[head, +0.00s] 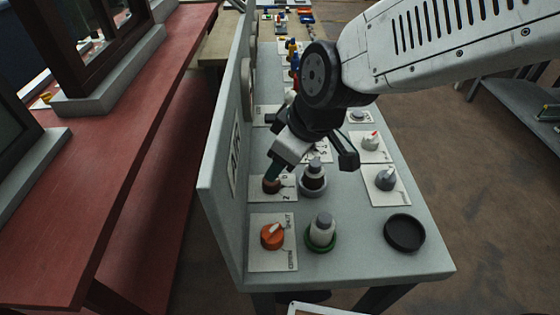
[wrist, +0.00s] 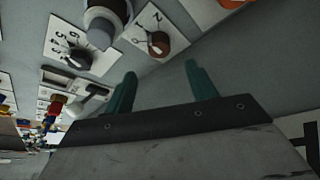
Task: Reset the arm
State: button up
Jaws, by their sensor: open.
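My gripper (head: 311,164) hangs from my arm over the middle of the grey table (head: 365,258) in the head view, with its two fingers spread apart. Nothing is between the fingers. The left finger overlaps a brown knob (head: 271,186) on a white card; whether they touch cannot be told there. In the wrist view my gripper (wrist: 160,72) shows two dark green fingertips, apart and empty. There the brown knob (wrist: 158,43) sits beyond the fingertips, apart from them.
A dark bottle (head: 313,178) is close to my gripper. An upright panel (head: 225,160) lines the left edge.

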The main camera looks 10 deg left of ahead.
dwell(0.4)
jog(key=s+d+r+m+h, duration=0.1)
jog(key=s+d+r+m, duration=0.1)
jog(key=d, duration=0.9)
jog(key=s+d+r+m+h, duration=0.1)
jog(key=s+d+r+m, duration=0.2)
jog(key=d, duration=0.8)
jog(key=s+d+r+m+h, duration=0.2)
jog(key=s+d+m, duration=0.4)
jog(key=d+m, duration=0.3)
jog(key=d+r, duration=0.1)
jog(key=d, duration=0.2)
jog(key=shift+r, duration=0.2)
